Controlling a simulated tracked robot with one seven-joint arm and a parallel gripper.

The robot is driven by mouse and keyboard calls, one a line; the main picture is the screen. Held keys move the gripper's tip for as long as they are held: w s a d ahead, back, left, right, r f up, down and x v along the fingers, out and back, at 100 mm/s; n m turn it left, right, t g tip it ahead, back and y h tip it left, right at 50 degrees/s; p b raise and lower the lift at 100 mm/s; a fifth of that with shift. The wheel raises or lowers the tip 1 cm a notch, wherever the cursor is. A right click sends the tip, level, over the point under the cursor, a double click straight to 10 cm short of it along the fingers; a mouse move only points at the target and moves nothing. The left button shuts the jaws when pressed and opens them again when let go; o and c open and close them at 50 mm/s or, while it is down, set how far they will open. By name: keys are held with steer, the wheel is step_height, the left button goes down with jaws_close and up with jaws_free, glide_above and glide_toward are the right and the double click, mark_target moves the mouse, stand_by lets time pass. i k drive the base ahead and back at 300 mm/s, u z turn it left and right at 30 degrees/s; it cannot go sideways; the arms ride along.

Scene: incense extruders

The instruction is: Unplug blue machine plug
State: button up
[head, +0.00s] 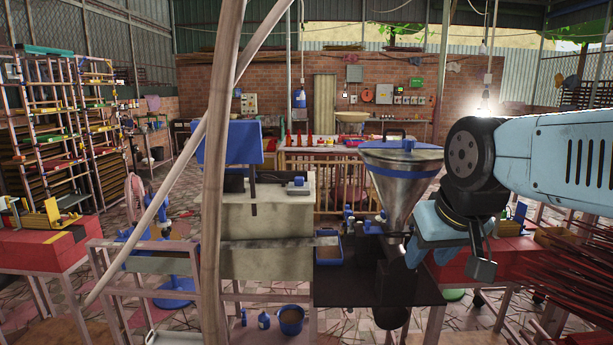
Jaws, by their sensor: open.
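The incense machine with blue parts stands in the middle. Its steel hopper (398,190) has a blue rim and lid. Small blue fittings (372,224) sit left of the hopper's lower cone, above a black table top (345,285). I cannot make out a plug or its socket for certain. My gripper (448,255) comes in from the right on a light blue arm, just right of the hopper's narrow end in the picture. It points down, its fingers are apart, and I see nothing held between them. It and my wrist hide part of the area behind.
A pale upright pole (219,170) and a slanted pole (160,208) stand close on the left. A grey block-shaped machine body (268,245) and a blue tray (327,247) are left of the hopper. A blue bucket (291,318) is below. Red incense sticks (570,280) lie at right.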

mark_target(299, 181)
steer(key=u, duration=0.1)
steer(key=i, duration=1.25)
steer(key=u, duration=0.3)
